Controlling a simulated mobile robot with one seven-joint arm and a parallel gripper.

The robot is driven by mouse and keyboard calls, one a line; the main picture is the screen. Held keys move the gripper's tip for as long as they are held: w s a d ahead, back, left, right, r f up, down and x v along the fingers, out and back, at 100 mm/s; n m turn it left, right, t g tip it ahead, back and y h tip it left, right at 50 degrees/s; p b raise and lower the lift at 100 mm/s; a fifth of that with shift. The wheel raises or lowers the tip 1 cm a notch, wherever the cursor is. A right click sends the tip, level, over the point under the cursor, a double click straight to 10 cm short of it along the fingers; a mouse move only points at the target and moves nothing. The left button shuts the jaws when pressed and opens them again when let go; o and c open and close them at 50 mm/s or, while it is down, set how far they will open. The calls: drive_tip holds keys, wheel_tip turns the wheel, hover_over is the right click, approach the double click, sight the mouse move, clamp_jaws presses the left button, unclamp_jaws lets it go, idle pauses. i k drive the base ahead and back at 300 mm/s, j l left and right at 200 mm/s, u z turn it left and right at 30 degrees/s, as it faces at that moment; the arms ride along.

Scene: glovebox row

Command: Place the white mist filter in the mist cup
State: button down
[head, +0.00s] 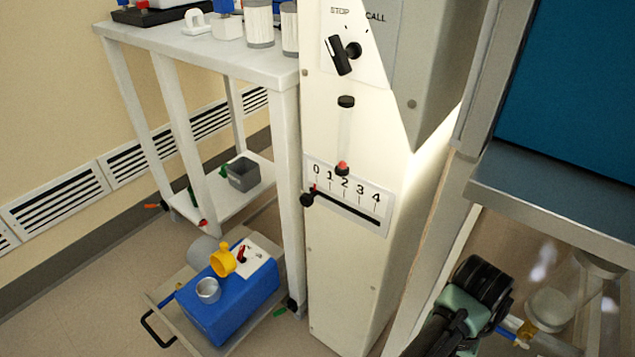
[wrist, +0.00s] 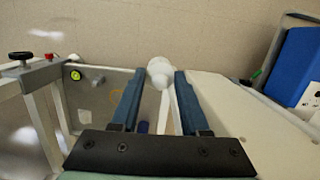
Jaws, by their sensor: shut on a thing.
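In the wrist view my gripper (wrist: 160,78) is shut on the white mist filter (wrist: 160,69), a small rounded white piece between the blue fingertips. Its lower part is partly hidden by the fingers. A silvery open cup (head: 208,290), which looks like the mist cup, stands on top of a blue pump box (head: 232,308) at the lower left. My gripper is well to the right of it, with the white cabinet between. The pump's blue side (wrist: 293,66) shows at the wrist view's right edge.
A yellow fitting (head: 222,260) stands beside the cup on the pump. The pump sits on a low cart (head: 160,299) with a black handle. A tall white cabinet (head: 340,270) and a grey table (head: 190,58) are close by. Open floor lies left of the cart.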

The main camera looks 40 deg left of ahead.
sight(210, 294)
drive_tip(key=j, duration=1)
drive_tip(key=k+j, duration=0.1)
drive_tip(key=j, duration=0.85)
